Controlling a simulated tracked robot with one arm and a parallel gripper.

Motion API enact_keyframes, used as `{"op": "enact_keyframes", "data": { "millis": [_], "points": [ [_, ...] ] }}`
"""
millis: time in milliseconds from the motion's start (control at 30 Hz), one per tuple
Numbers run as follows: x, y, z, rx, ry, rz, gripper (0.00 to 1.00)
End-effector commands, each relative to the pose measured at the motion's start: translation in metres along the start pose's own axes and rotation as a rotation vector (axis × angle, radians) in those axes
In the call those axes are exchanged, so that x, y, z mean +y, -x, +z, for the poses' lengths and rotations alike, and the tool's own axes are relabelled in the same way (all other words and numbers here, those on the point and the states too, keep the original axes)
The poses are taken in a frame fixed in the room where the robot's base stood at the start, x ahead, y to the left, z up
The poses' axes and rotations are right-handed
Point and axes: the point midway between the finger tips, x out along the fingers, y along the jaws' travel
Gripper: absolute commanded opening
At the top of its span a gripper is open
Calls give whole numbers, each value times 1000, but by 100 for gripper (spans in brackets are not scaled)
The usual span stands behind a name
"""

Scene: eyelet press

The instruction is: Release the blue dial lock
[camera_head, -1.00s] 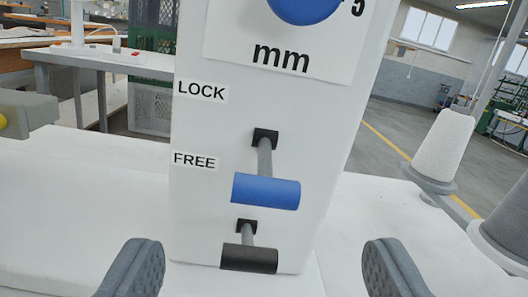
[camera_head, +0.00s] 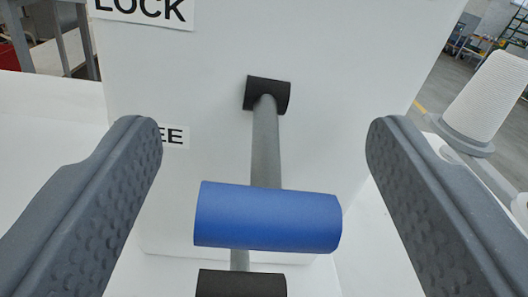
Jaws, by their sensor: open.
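The blue lever handle (camera_head: 268,217) is a short horizontal cylinder on a grey rod (camera_head: 266,145). The rod comes out of a black slot block (camera_head: 267,93) on the white press body (camera_head: 200,80). The handle hangs lower than the slot, at or below the level of the partly hidden FREE label (camera_head: 175,135). The LOCK label (camera_head: 145,8) is higher up. My gripper (camera_head: 265,140) is open, one finger on each side of the blue handle, touching neither end. The blue dial is out of view.
A black handle (camera_head: 240,284) sits close under the blue one, cut off by the lower picture edge. White thread cones (camera_head: 488,95) stand at the right. White table surface (camera_head: 40,115) lies clear at the left.

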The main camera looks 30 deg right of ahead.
Motion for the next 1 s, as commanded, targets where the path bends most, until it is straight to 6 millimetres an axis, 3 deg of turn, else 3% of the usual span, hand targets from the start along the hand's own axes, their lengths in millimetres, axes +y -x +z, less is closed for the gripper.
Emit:
{"op": "enact_keyframes", "data": {
  "millis": [33,167,200,1000],
  "points": [
    [0,0,0,0,0,0,61],
    [0,0,0,-1,0,0,24],
    [0,0,0,-1,0,0,22],
    [-3,-1,9,117,-4,21,21]
  ]
}}
